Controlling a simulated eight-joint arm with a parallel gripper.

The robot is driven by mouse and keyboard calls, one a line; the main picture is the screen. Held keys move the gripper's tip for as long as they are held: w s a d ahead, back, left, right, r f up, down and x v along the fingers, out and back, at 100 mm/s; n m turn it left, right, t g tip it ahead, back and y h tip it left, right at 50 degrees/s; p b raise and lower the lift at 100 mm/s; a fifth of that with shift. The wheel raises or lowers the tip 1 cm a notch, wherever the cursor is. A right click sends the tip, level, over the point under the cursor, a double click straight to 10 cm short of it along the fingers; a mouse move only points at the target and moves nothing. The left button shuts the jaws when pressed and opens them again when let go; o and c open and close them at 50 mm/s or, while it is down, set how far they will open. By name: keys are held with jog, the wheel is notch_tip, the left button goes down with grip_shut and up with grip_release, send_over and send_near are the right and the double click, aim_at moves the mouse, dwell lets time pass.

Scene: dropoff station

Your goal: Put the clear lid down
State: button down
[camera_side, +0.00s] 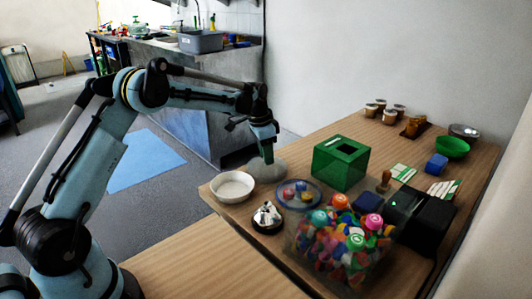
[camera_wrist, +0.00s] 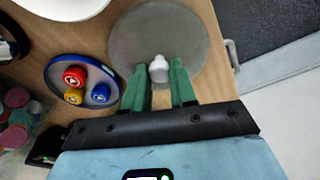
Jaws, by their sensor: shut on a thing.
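The clear lid (camera_side: 262,173) is a round, see-through greyish disc near the table's far left corner, just behind the white bowl. It also shows in the wrist view (camera_wrist: 190,38), with a pale knob (camera_wrist: 158,68) on top. My gripper (camera_side: 267,157) points down over the lid. In the wrist view my gripper's green fingers (camera_wrist: 160,82) are on either side of the knob, shut on it. The lid looks level and at or very close to the tabletop; I cannot tell whether it touches.
A white bowl (camera_side: 232,185) stands close to the lid. A blue-rimmed tray (camera_side: 281,201) with several coloured pieces, a green box (camera_side: 341,163) and a clear bin of colourful pieces (camera_side: 302,243) stand nearby. The table edge (camera_wrist: 232,55) is just beside the lid.

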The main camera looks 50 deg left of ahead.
aim_at(261, 166)
jog(key=c, duration=0.9)
grip_release()
jog(key=shift+f, duration=0.1)
notch_tip(261, 166, up, 12)
jog(key=s, duration=0.2)
jog(key=s+d+r+n+t, duration=0.1)
jog(key=s+d+r, duration=0.3)
jog(key=s+d+f+n+t, duration=0.1)
jog(key=s+d+f+t, duration=0.1)
jog(key=s+d, duration=0.3)
jog(key=s+d+f+n+t, duration=0.2)
jog(key=s+d+f, duration=0.2)
jog(key=s, duration=0.9)
jog(key=shift+s+d+n+t+y, duration=0.2)
jog(key=shift+d+n+t+y, duration=0.1)
jog(key=shift+d, duration=0.25)
